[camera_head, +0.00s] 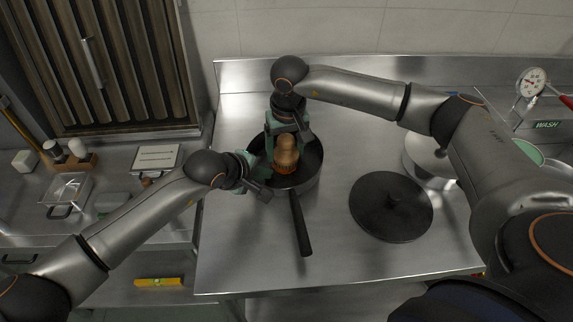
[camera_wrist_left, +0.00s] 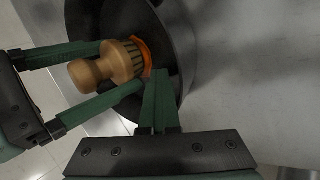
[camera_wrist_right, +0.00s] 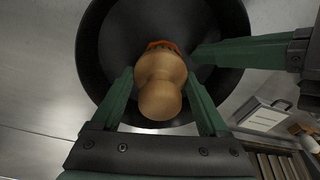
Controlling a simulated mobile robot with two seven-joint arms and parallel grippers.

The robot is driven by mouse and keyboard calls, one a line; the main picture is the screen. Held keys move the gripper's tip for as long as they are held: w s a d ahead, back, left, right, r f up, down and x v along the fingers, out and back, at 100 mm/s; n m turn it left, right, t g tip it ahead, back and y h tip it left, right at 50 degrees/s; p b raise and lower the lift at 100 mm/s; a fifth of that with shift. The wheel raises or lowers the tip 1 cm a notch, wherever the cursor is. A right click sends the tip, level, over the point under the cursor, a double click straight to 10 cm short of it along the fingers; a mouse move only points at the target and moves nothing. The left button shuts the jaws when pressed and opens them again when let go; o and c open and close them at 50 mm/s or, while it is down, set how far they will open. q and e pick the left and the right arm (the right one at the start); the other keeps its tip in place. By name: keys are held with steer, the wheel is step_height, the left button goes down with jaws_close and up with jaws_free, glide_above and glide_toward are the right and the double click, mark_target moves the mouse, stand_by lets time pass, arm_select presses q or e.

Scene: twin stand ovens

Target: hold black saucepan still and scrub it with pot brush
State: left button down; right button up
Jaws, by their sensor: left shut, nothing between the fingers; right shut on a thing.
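The black saucepan (camera_head: 311,168) stands on the steel counter, its handle (camera_head: 300,226) pointing toward me. The pot brush (camera_head: 286,153), with a wooden knob and an orange lower edge, is upright inside the pan. My right gripper (camera_head: 285,138) is shut on the brush from the back; its fingers flank the knob in the right wrist view (camera_wrist_right: 162,88). My left gripper (camera_head: 260,168) is at the pan's left side, shut with nothing between its fingers. In the left wrist view its fingertips (camera_wrist_left: 159,76) overlap the pan's rim; I cannot tell whether they touch it. The bristle tips are hidden.
A round black lid (camera_head: 391,207) lies right of the pan. A light metal pot (camera_head: 428,160) stands behind it, partly covered by my right arm. A gauge (camera_head: 531,82) is at the far right. The counter's front is clear. A lower left counter holds small items.

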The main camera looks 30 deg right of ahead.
steer(key=shift+w+d+f, duration=0.2)
steer(key=shift+w, duration=0.4)
steer(key=shift+s, duration=0.1)
